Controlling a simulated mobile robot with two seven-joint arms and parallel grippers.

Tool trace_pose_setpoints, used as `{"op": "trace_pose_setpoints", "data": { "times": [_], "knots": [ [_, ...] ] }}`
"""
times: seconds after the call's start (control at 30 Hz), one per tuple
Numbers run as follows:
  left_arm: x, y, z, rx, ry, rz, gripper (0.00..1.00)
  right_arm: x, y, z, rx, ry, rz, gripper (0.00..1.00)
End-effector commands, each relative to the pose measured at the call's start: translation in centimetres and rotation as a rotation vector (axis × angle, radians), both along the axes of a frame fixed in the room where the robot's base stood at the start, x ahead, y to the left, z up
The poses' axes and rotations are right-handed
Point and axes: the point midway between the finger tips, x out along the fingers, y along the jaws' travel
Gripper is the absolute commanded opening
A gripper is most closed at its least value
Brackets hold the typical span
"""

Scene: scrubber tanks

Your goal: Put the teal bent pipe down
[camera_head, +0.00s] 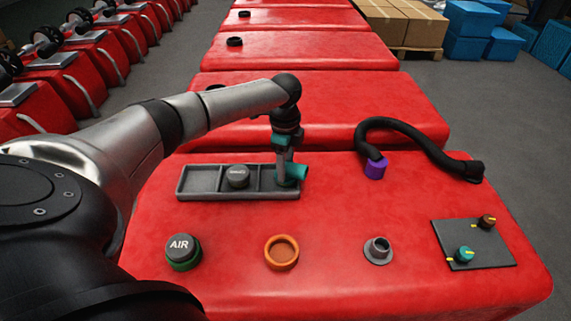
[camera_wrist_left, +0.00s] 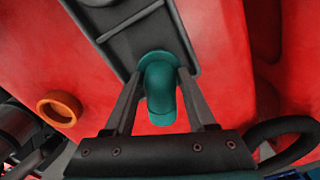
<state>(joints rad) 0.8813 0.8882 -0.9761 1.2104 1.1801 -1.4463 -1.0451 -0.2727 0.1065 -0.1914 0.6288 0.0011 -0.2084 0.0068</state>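The teal bent pipe (camera_head: 299,171) is at the right-hand compartment of the grey tray (camera_head: 208,196). Its flange is low in that compartment, and its bent end points right over the tray's edge. In the left wrist view the pipe (camera_wrist_left: 160,92) lies between the two fingers, with the flange against the tray (camera_wrist_left: 128,30). My left gripper (camera_head: 284,172) comes down from above, and its fingertips close on both sides of the pipe. Whether the flange bears fully on the tray floor is hard to tell. My right gripper is in neither view.
A dark round cap (camera_head: 238,177) sits in the tray's middle compartment. In front are an AIR cap (camera_head: 182,250), an orange ring (camera_head: 281,252), a grey flanged fitting (camera_head: 378,250) and a knob panel (camera_head: 487,258). A black hose (camera_head: 420,142) with a purple end (camera_head: 376,169) lies right.

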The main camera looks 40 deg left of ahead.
Motion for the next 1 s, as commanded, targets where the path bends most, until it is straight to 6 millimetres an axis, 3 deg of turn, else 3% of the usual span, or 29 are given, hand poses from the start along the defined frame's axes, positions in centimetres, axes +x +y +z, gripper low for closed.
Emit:
{"op": "trace_pose_setpoints", "data": {
  "times": [0.13, 0.47, 0.57, 0.73, 1.0],
  "knots": [
    [-0.1, 0.0, -0.1, 0.000, 0.002, 0.000, 0.75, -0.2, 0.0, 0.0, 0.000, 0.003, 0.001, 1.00],
    [0.0, 0.0, 0.3, 0.001, 0.000, -0.001, 0.75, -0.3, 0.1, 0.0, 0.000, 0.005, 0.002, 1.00],
    [0.0, 0.0, 1.4, -0.001, -0.001, 0.000, 0.75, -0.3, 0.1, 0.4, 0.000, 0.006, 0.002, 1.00],
    [0.0, 0.1, 5.0, 0.000, -0.002, 0.001, 0.75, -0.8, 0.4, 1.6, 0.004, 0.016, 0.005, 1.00],
    [0.0, 0.1, 10.4, 0.000, -0.001, 0.000, 0.75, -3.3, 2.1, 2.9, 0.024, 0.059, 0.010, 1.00]
  ]
}}
